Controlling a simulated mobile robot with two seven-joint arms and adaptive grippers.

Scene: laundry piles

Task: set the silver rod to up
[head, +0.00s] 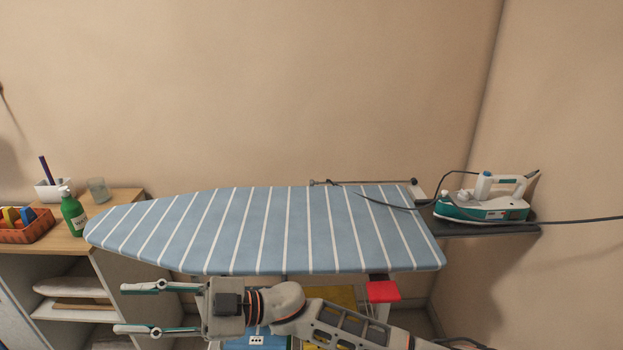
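A thin silver rod (372,182) shows along the back edge of the blue striped ironing board (262,232). It lies nearly horizontal, with a dark knob at its left end and a dark tip at its right end. A dark cord passes close to it. My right gripper (121,309) is in front of the board, below its near edge and well away from the rod. Its two fingers point left, are spread apart and hold nothing. My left gripper is out of view.
A white and teal iron (484,202) stands on a dark rest (490,230) at the board's right end, its cord trailing right. A wooden shelf (120,205) at left holds a green bottle (73,215), a glass and an orange basket (26,229). The board top is bare apart from the cord.

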